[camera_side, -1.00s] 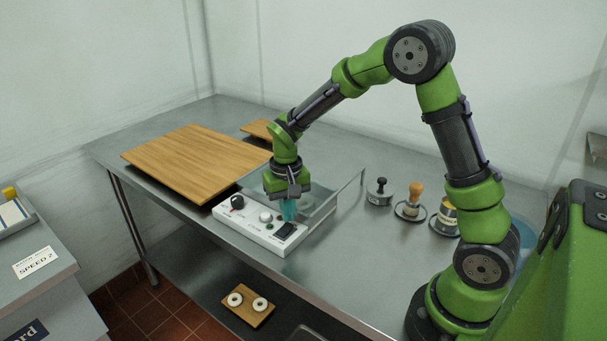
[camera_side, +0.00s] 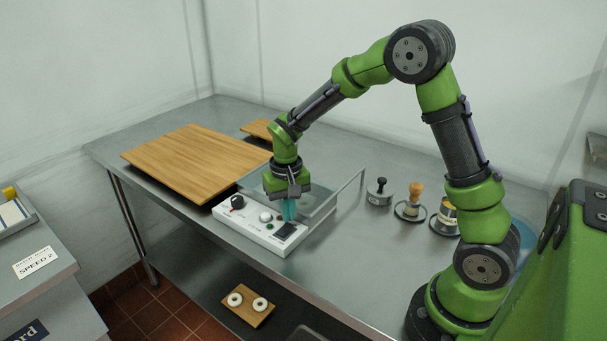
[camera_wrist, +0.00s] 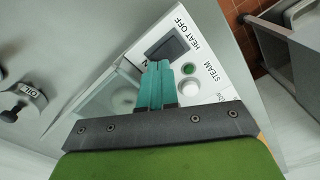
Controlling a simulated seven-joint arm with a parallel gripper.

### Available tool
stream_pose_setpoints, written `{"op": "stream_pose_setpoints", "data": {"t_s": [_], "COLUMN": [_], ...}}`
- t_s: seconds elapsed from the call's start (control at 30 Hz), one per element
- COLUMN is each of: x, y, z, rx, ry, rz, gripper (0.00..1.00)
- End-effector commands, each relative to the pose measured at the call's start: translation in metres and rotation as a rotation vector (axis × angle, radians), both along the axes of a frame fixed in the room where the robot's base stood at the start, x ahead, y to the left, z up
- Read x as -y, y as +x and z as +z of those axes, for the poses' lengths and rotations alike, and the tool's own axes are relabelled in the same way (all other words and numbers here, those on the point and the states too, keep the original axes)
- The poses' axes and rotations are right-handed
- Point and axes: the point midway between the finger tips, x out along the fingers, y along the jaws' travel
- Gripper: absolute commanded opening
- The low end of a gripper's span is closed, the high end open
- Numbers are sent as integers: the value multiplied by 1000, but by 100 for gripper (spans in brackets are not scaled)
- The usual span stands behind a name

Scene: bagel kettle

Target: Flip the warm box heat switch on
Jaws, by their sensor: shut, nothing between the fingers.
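The warm box control panel (camera_side: 250,228) is a white strip along the table's front edge. Its heat switch (camera_side: 285,231) is a dark rocker at the panel's right end. In the wrist view the heat switch (camera_wrist: 170,46) sits beside printed "HEAT OFF" lettering, and part of its other label is hidden by the fingers. My gripper (camera_side: 289,217) points down at the panel, just behind the switch. In the wrist view its teal fingers (camera_wrist: 157,66) are together and empty, with the tips at the switch's near edge. I cannot tell whether they touch it, nor which way the rocker is tilted.
The panel also carries a black knob (camera_side: 237,202), a white button (camera_side: 265,217) and a green button (camera_wrist: 188,69). A clear-walled box (camera_side: 318,208) stands behind it. A wooden board (camera_side: 190,160) lies left; a wooden-handled stamp (camera_side: 416,194) and other small tools stand right.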

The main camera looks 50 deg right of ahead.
Motion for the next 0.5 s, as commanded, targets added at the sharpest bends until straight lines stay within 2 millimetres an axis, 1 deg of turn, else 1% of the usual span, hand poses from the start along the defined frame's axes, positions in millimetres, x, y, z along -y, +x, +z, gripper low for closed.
{"op": "stream_pose_setpoints", "data": {"t_s": [0.5], "x": [0], "y": [0], "z": [-5], "rx": [0], "ry": [0], "rz": [0], "gripper": [0]}}
